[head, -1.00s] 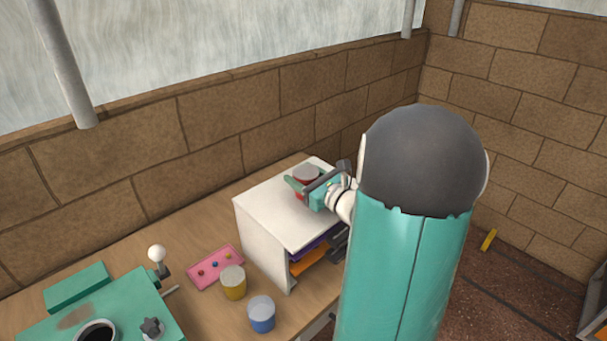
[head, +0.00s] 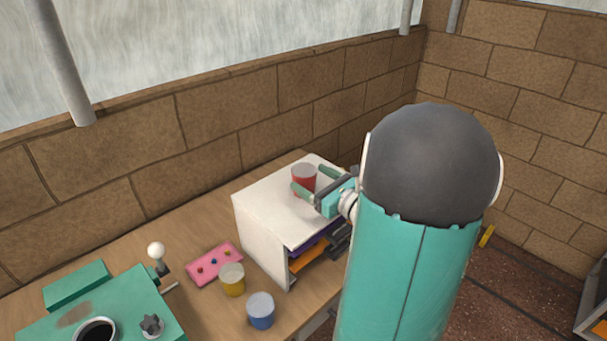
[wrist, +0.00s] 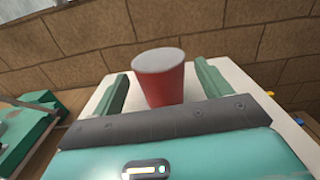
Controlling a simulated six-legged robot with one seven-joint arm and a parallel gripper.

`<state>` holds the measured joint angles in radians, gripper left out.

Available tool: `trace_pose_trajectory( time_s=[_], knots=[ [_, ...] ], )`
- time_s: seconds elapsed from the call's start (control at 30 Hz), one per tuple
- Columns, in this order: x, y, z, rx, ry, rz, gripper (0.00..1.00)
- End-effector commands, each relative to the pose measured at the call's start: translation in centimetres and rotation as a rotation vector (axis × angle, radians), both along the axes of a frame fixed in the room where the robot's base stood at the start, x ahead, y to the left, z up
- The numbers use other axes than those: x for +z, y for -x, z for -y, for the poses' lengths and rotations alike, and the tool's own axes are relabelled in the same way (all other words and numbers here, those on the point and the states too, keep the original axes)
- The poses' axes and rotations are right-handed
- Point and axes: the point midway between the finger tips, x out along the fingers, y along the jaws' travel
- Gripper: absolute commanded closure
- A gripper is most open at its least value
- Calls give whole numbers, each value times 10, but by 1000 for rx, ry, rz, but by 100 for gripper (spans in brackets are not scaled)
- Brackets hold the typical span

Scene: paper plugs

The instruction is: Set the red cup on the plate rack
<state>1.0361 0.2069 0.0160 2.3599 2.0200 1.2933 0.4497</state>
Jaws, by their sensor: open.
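The red cup (head: 304,181), with a grey top, stands upright on the white top of the plate rack (head: 258,238), near its back part. My gripper (head: 309,180) is open at the cup, with one green finger to each side. In the wrist view the cup (wrist: 160,84) stands between and slightly beyond the finger ends (wrist: 161,76), with a visible gap on both sides.
A yellow cup (head: 231,280) and a blue cup (head: 260,311) stand on the wooden table left of the rack. A pink panel with coloured knobs (head: 214,264) lies near them. A green machine (head: 120,302) is at lower left. A brick wall (head: 230,110) runs behind.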

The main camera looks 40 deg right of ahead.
Motion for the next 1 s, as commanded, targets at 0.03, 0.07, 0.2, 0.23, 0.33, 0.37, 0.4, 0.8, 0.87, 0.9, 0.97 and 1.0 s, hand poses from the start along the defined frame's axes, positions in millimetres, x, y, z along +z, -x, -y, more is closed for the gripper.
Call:
trace_pose_trajectory(
  time_s=[0.03, 0.07, 0.2, 0.23, 0.33, 0.37, 0.4, 0.8, 0.87, 0.9, 0.97, 1.0],
  knots=[
    [1, 13, 1, -4, 1, 0, 23],
    [0, 20, 1, -4, 1, -1, 23],
    [1, 48, 2, -4, 1, 1, 23],
    [0, 53, 2, -3, 1, 0, 23],
    [0, 66, 2, -1, 1, 0, 23],
    [0, 69, 2, -1, 0, 0, 23],
    [0, 72, 2, -2, 1, 0, 23],
    [9, 50, -67, 238, 157, -75, 23],
    [11, 43, -109, 385, 268, -118, 23],
    [11, 41, -140, 494, 361, -147, 23],
    [9, 44, -183, 661, 517, -186, 23],
    [7, 49, -209, 769, 629, -207, 23]
  ],
)
